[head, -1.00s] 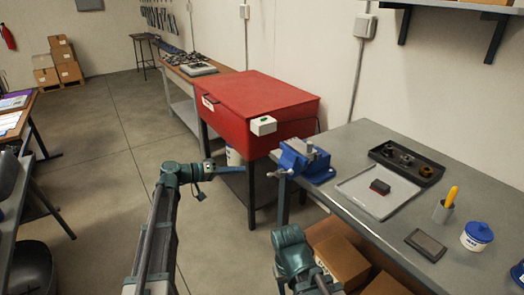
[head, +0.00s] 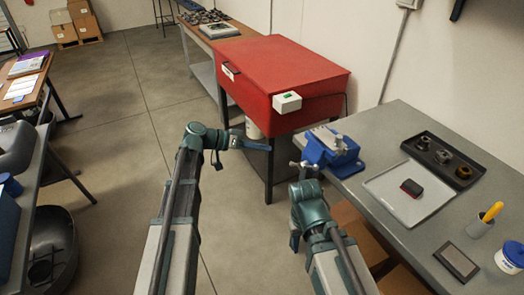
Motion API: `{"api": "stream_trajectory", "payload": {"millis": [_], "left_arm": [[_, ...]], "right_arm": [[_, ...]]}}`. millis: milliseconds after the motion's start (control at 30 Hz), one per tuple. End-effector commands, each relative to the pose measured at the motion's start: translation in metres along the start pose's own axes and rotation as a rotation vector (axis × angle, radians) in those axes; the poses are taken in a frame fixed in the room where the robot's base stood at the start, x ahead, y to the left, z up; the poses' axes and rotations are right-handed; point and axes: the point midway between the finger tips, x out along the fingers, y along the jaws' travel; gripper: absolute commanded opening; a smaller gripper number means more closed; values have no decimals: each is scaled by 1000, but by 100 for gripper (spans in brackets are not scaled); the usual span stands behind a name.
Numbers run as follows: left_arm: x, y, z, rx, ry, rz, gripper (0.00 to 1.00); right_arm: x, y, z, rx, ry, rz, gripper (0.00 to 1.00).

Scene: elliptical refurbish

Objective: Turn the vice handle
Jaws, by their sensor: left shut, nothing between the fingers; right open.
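The blue vice (head: 332,152) is at the near left corner of the grey workbench. Its metal handle (head: 304,168) sticks out from the vice's front, past the bench edge. My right gripper (head: 308,188) is just below the handle in the picture. It is seen from behind, so its fingertips are mostly hidden, and I cannot tell whether it touches the handle. My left gripper (head: 258,146) is shut and empty, left of the vice and in front of the red cabinet.
The workbench (head: 388,128) holds a grey tray (head: 385,185), a black parts tray (head: 430,140), a cup with a yellow-handled tool (head: 482,225) and a white tub (head: 511,257). A red cabinet (head: 285,65) stands behind. Cardboard boxes are under the bench. Open floor lies left.

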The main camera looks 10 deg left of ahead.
Motion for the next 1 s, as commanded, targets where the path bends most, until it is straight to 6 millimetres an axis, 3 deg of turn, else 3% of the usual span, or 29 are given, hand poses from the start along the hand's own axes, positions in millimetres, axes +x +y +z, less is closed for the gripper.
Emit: {"api": "stream_trajectory", "payload": {"millis": [100,333,600,1000], "left_arm": [[29,-2,3,2,-2,3,0],[72,-2,6,1,-1,2,0],[90,-1,26,-1,0,0,0],[94,0,28,-1,0,0,0]], "right_arm": [[14,-1,-1,0,0,0,50],[32,-3,-2,0,0,0,50],[52,-5,-3,-1,0,0,50],[54,-5,-3,-1,0,0,50]]}}
